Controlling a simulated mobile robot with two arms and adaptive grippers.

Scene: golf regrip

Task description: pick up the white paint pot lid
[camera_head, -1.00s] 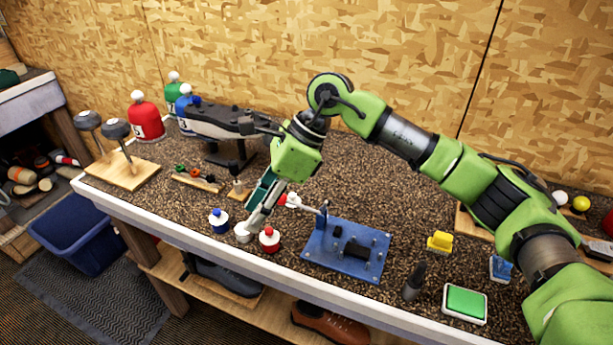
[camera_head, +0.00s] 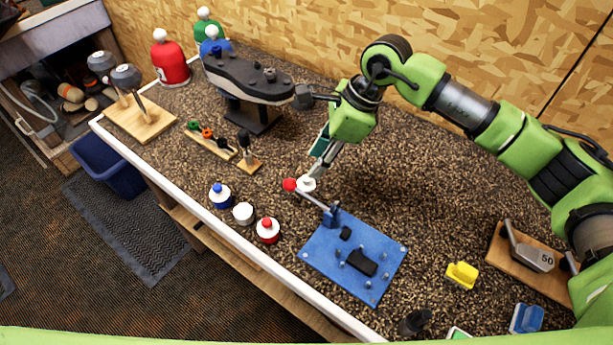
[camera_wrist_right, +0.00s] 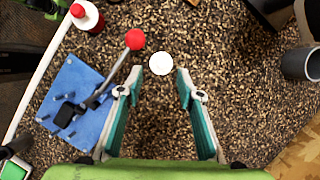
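The white paint pot lid (camera_wrist_right: 161,63) shows as a small round white disc on the speckled bench, just beyond and between my right fingertips. In the head view the white lid (camera_head: 307,185) is right under the right gripper (camera_head: 318,174), beside a red lever knob (camera_head: 290,184). The right gripper's fingers (camera_wrist_right: 160,80) are spread apart in the wrist view and nothing is held between them. Whether the fingertips reach down to the lid's height is hard to tell. The white paint pot (camera_head: 243,213) stands near the bench's front edge. My left gripper is not in view.
A blue plate fixture (camera_head: 340,270) with the red-knobbed lever lies close by. Bench right of the gripper is clear.

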